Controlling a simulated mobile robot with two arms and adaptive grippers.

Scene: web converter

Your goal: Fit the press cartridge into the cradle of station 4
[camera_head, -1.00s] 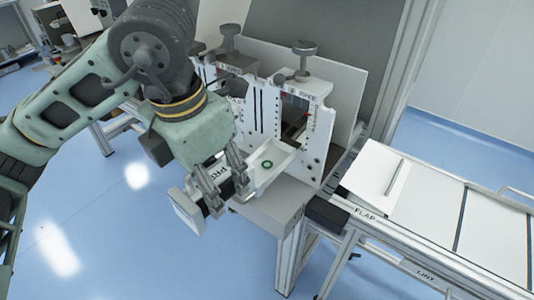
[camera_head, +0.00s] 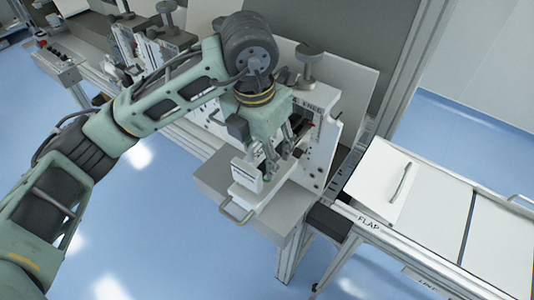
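My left gripper (camera_head: 279,160) comes in from the left and points down at the front of the white station. Its fingers are around the press cartridge (camera_head: 246,174), a block with a white end face, and appear closed on it. The cartridge is over or in the white cradle tray (camera_head: 264,197), which sticks out from the station's front. The gripper and arm hide much of the cartridge, so I cannot tell if it is fully seated. My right gripper is not in view.
A metal handle (camera_head: 235,214) is at the tray's front. A grey shelf (camera_head: 216,176) lies under the station. A black-knobbed clamp (camera_head: 309,62) rises above it. The white conveyor (camera_head: 425,190) marked FLAP runs off to the right. Blue floor is free in front.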

